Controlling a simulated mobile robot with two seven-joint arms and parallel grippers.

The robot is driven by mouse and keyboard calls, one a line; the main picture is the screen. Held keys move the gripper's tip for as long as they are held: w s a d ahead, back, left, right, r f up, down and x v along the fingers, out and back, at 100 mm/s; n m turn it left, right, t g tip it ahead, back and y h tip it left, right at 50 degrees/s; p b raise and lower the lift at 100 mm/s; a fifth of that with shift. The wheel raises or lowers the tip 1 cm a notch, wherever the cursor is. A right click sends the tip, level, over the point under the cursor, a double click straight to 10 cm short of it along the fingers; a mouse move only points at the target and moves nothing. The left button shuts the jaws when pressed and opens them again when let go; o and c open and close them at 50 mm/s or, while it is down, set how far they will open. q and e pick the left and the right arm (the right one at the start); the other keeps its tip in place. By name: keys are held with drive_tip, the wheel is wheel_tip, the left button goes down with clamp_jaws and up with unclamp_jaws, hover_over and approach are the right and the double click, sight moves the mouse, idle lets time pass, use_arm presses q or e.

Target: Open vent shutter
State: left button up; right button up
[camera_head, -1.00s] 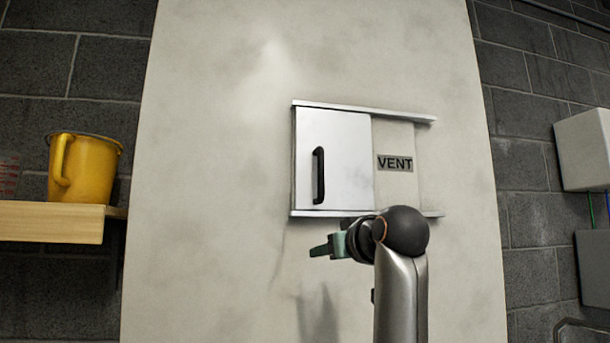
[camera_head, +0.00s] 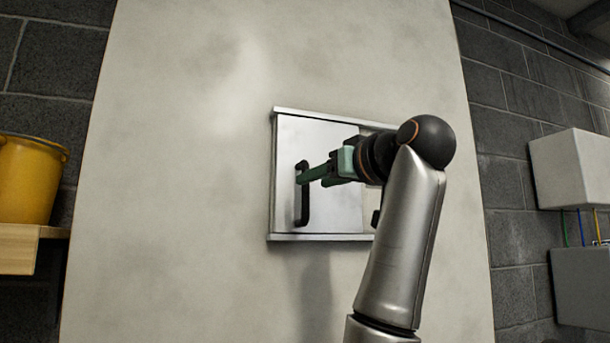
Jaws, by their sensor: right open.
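The vent shutter (camera_head: 325,212) is a light metal panel between a top and a bottom rail on the pale wall panel. It covers the left part of the rails. Its black vertical handle (camera_head: 303,208) is near its left edge. My right gripper (camera_head: 302,178) is open, with its green fingers pointing left at the upper part of the handle. In this view the fingertips overlap the handle; I cannot tell whether they touch it or are around it. My arm hides the right part of the rails and the VENT label. My left gripper is not in view.
A yellow bucket (camera_head: 28,180) stands on a wooden shelf (camera_head: 20,248) at the left. White and grey boxes (camera_head: 575,170) with coloured cables hang on the dark block wall at the right. The pale panel (camera_head: 170,200) left of the shutter is bare.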

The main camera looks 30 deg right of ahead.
sight(306, 213)
drive_tip(key=w+p, duration=0.1)
drive_tip(key=w, duration=0.4)
drive_tip(key=shift+d, duration=0.1)
clamp_jaws()
idle(1.3)
